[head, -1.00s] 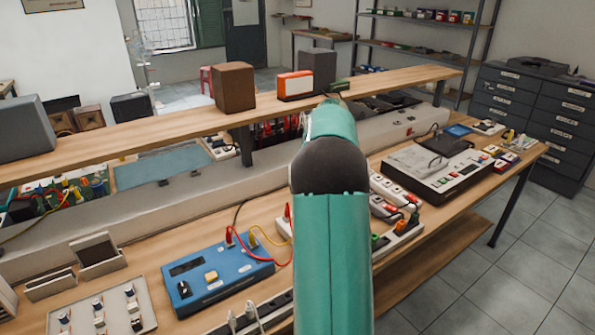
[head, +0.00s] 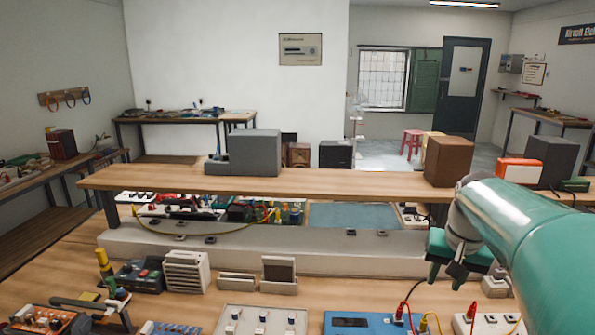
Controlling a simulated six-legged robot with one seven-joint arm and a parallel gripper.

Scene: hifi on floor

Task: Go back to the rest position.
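My gripper (head: 447,272) is at the right in the head view, at the end of my teal arm. It hangs over the bench, in front of the raised shelf and above the right part of a blue meter box (head: 362,324). The gripper points down and looks small and dark, so I cannot make out the gap between its fingers. I see no object clearly held in it.
A raised wooden shelf (head: 330,184) crosses the bench, bearing a grey box (head: 255,153), a brown box (head: 448,161) and an orange-white box (head: 518,171). A white vented box (head: 186,272) and switch panel (head: 262,320) stand on the bench.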

